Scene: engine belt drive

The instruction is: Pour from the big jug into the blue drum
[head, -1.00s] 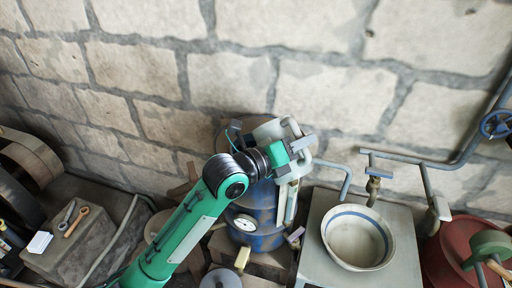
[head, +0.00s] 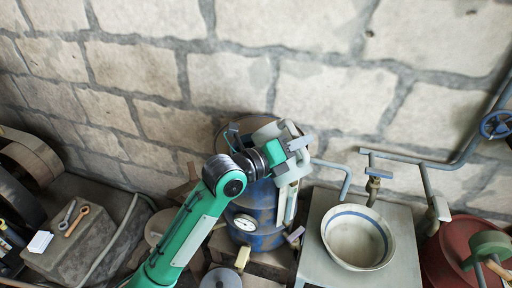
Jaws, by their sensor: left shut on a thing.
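My right gripper is not in view.
A white basin (head: 357,238) with a blue ring sits on a grey stand (head: 310,240) to the right, under a tap (head: 374,186). A red drum (head: 448,250) stands at far right. Spanners (head: 77,220) lie on a stone block at left.

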